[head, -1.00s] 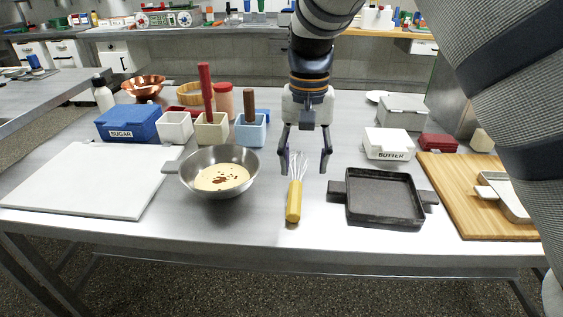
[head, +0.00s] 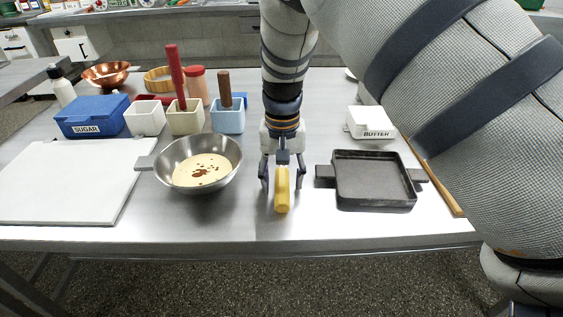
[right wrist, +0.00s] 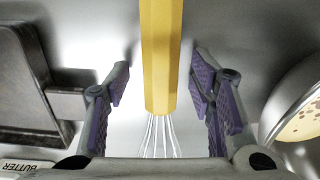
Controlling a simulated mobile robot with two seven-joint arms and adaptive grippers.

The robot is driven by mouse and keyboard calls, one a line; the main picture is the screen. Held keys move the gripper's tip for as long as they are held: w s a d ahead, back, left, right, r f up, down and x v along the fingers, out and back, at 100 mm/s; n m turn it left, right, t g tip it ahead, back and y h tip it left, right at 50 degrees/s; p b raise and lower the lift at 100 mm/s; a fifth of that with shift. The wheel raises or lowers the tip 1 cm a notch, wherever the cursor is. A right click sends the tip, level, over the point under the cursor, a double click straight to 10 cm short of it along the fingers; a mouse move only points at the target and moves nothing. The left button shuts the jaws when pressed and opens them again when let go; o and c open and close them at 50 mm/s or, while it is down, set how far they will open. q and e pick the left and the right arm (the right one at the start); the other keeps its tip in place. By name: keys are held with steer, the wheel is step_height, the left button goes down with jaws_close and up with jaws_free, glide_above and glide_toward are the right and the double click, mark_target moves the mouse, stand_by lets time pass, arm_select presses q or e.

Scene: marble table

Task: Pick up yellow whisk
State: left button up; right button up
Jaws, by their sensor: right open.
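The whisk's yellow handle (head: 282,190) points toward the table's front edge in the head view. Its wires are hidden there behind the handle and my gripper. My right gripper (head: 283,184) is open, with one finger on each side of the handle. In the right wrist view, the yellow handle (right wrist: 161,60) runs between the open fingers of my right gripper (right wrist: 160,92), with a gap visible on both sides. The thin wire end (right wrist: 160,138) shows below the handle there. My left gripper is not in view.
A metal bowl of batter (head: 229,175) stands left of the whisk. A dark square pan (head: 375,180) lies to the right. A butter box (head: 371,122), a blue sugar box (head: 92,116) and a white board (head: 60,180) are also on the metal table (head: 250,222).

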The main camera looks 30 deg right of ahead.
steer(key=shift+r, duration=0.1)
steer(key=shift+c, duration=0.6)
jaws_close()
steer(key=shift+r, duration=0.35)
step_height(320, 180, up, 3)
steer(key=shift+w+a+r, duration=0.1)
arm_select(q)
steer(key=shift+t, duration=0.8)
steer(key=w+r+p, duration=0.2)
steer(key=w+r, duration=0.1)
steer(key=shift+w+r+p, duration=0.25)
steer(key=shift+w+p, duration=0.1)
arm_select(e)
steer(key=s+a+r, duration=0.8)
steer(key=a+r, duration=0.1)
steer(key=a, duration=0.2)
steer(key=shift+a, duration=0.3)
